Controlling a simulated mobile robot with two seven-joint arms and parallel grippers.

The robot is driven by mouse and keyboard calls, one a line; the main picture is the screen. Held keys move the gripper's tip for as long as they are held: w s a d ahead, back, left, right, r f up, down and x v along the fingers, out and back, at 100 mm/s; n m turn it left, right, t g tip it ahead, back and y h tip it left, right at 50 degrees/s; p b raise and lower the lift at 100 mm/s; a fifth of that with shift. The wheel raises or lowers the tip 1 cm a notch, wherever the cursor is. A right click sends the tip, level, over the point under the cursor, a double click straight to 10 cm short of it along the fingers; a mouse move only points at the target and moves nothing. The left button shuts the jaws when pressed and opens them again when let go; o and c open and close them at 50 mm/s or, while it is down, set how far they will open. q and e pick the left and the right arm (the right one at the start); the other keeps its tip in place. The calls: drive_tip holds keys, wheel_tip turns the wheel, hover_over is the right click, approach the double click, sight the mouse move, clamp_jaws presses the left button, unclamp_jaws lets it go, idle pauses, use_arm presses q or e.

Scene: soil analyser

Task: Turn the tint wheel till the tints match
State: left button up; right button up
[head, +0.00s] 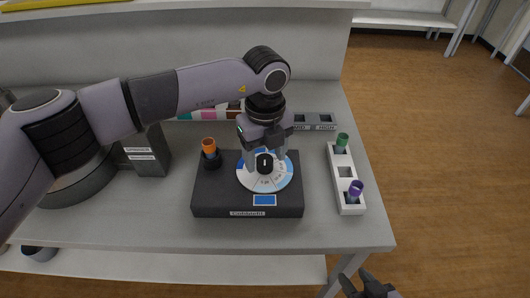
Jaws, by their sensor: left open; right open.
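The tint wheel (284,181), a disc with white and blue segments and a black centre knob (264,164), sits on top of a dark box (215,193). A blue tint window (265,200) shows on the box just below the wheel. My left gripper (265,158) is open, pointing down over the wheel with its fingers on either side of the knob. Whether the fingers touch the knob I cannot tell. My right gripper (372,288) shows only in part at the bottom edge, away from the table.
An orange-capped tube (209,145) stands in a holder at the box's back left corner. A white rack (333,170) to the right holds a green-capped tube (342,140) and a purple-capped tube (355,188). A grey labelled block (150,160) stands left. The front table strip is clear.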

use_arm(q)
drive_tip(key=shift+f, duration=0.4)
drive_tip(key=c, duration=1)
drive_tip(key=shift+c, duration=0.2)
